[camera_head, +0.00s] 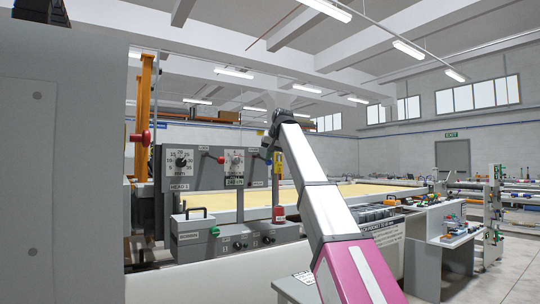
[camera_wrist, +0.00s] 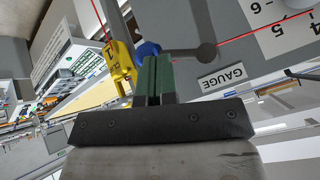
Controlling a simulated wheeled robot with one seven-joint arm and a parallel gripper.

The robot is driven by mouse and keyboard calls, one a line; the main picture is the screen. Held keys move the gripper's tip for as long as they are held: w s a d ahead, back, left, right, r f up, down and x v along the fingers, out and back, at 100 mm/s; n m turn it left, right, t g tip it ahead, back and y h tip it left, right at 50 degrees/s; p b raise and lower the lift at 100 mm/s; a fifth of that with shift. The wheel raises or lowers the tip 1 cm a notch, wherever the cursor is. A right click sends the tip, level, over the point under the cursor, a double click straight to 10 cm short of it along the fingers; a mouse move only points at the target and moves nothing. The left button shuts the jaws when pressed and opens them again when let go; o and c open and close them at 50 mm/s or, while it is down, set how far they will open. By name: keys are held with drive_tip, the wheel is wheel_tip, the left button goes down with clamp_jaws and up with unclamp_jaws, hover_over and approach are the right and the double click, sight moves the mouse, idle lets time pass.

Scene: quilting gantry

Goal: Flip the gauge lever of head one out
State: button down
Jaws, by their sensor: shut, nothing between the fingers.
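The gauge lever (camera_wrist: 185,54) is a short grey bar in the wrist view, with a round grey end at the right and a blue knob (camera_wrist: 147,50) at the left. The label GAUGE (camera_wrist: 222,76) is beside it on the grey panel. My gripper (camera_wrist: 157,60) has its green fingers shut and empty, with the tips right at the blue knob; I cannot tell whether they touch it. In the head view, the HEAD 1 label (camera_head: 180,187) is on the left part of the grey panel. My wrist and arm partly cover the panel's right edge there.
A yellow tagged piece (camera_wrist: 118,66) is close to the left of my fingers. Red-knobbed levers (camera_head: 221,159) and dials (camera_head: 181,159) are on the panel. A grey control box (camera_head: 195,234) is in front.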

drive_tip(key=shift+f+m+g+y, duration=0.3)
drive_tip(key=shift+f+g+y, duration=0.1)
drive_tip(key=shift+y, duration=0.2)
idle(0.3)
drive_tip(key=f+m+g+y, duration=0.1)
drive_tip(key=y, duration=0.1)
drive_tip(key=f+m+g+y, duration=0.1)
drive_tip(key=y, duration=0.1)
drive_tip(key=a+f+m+g+y, duration=0.1)
drive_tip(key=y, duration=0.2)
drive_tip(key=shift+s+m+g, duration=0.3)
drive_tip(key=shift+s, duration=0.05)
drive_tip(key=shift+r, duration=0.75)
